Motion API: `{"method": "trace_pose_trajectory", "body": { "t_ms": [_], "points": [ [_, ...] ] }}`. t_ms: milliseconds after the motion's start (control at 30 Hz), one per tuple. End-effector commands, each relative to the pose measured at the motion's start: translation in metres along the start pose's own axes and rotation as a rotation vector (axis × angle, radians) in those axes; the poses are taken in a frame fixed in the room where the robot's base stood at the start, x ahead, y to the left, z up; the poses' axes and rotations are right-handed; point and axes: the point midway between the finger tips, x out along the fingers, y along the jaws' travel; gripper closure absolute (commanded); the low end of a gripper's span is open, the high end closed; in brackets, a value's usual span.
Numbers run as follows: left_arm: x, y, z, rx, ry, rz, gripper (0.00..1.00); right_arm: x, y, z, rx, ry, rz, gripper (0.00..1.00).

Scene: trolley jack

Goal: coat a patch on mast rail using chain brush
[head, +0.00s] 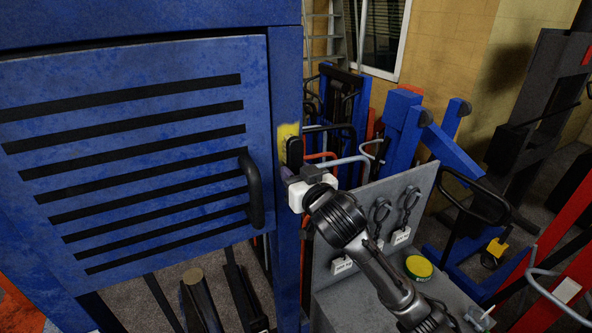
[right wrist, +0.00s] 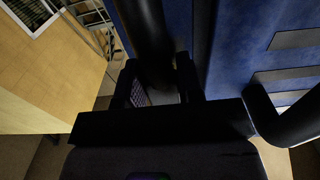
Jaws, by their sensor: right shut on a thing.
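The mast rail (head: 288,80) is the blue upright beside the slotted blue panel. A yellow patch (head: 287,133) shows on its face. My right gripper (head: 296,175) is shut on the chain brush, a dark rounded piece (head: 294,152) standing up from the fingers just below and right of the yellow patch. In the right wrist view the dark brush handle (right wrist: 150,40) rises between the fingers (right wrist: 158,90), close to the blue surface. Whether the brush touches the rail cannot be told. The brush tip is not clear. My left gripper is not in view.
A black handle (head: 253,190) sticks out of the slotted blue panel (head: 130,140), left of my right gripper. A grey bench with an upright board (head: 330,262) holds hanging tools, labels and a yellow-green tin (head: 418,267). Blue lifting equipment (head: 440,145) stands behind, at the right.

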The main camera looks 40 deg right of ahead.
Motion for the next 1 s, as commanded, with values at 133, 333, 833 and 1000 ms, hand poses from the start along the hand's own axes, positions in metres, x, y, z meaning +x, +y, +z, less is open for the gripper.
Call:
{"method": "trace_pose_trajectory", "body": {
  "t_ms": [133,333,833,1000],
  "points": [
    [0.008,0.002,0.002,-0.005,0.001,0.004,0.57,-0.001,0.000,0.014,0.000,0.002,0.000,0.88],
    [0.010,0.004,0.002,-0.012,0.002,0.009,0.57,-0.001,0.000,0.018,-0.001,0.003,0.000,0.88],
    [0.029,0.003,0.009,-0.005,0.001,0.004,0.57,0.001,0.000,0.052,0.001,0.002,0.000,0.88],
    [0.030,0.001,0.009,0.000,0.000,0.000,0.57,0.001,0.000,0.056,0.000,0.002,0.000,0.88]
  ]
}}
